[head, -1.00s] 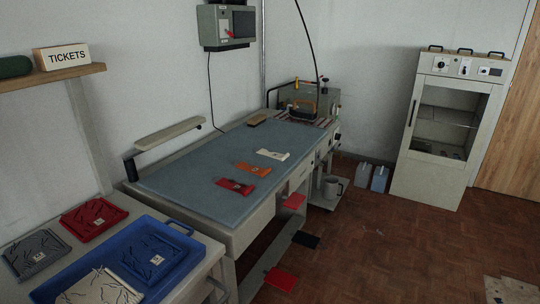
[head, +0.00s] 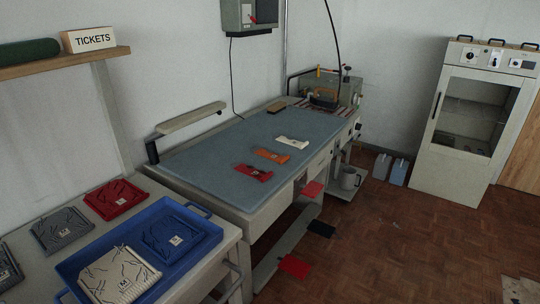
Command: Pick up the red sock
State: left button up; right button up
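A small flat red piece (head: 254,172), which looks like the red sock, lies on the blue-grey padded table top (head: 215,155), near its front edge. It carries a small pale mark. A similar orange piece (head: 273,156) and a white one (head: 292,142) lie in a row beyond it, apart from each other. A folded red garment (head: 115,199) lies on the nearer pale table at the left. Neither of my grippers is in view.
A blue tray (head: 205,249) with folded garments is on the nearer table. Red flaps (head: 294,266) and a dark one (head: 321,228) jut out below the padded table. A pale cabinet (head: 446,185) stands at the back right. The brown floor (head: 400,255) between is largely clear.

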aim_at(262, 174)
jog(key=u, duration=0.4)
jog(key=i+l+u, duration=0.15)
jog(key=l+u, duration=0.15)
jog(key=u, duration=0.15)
jog(key=i+l+u, duration=0.1)
jog(key=l+u, duration=0.35)
jog(key=j, duration=0.15)
